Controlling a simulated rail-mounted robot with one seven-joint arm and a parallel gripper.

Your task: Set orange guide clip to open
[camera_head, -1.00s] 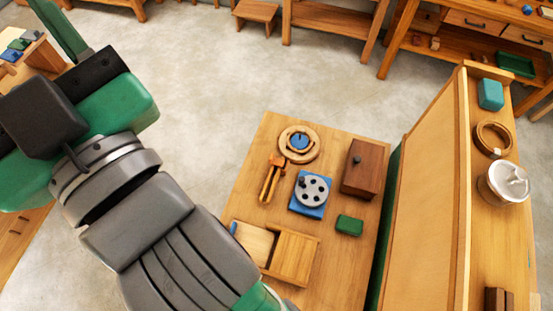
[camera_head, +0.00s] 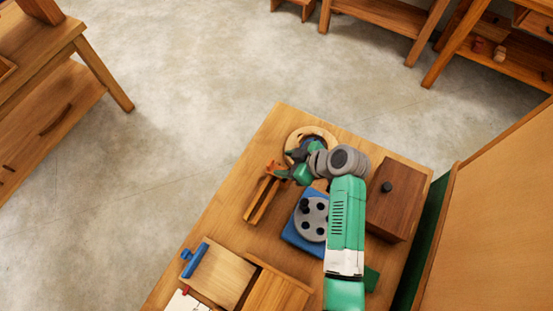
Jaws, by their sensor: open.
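The orange guide clip (camera_head: 275,168) sits at the far end of a forked wooden piece (camera_head: 262,200) on the small table. The clip is small in the head view, and its setting is hard to read. My gripper (camera_head: 287,166) is open, low over the table, with its fingers pointing left toward the clip. The fingertips are at or very close to the clip's right side; I cannot tell whether they touch it. My wrist and forearm cover parts of the things to the right.
A round wooden ring (camera_head: 310,133) lies behind my gripper. A blue base with a grey disc (camera_head: 312,218) stands in front, partly under my arm. A brown box (camera_head: 398,200) stands to the right. A tall wooden panel (camera_head: 500,215) borders the right.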

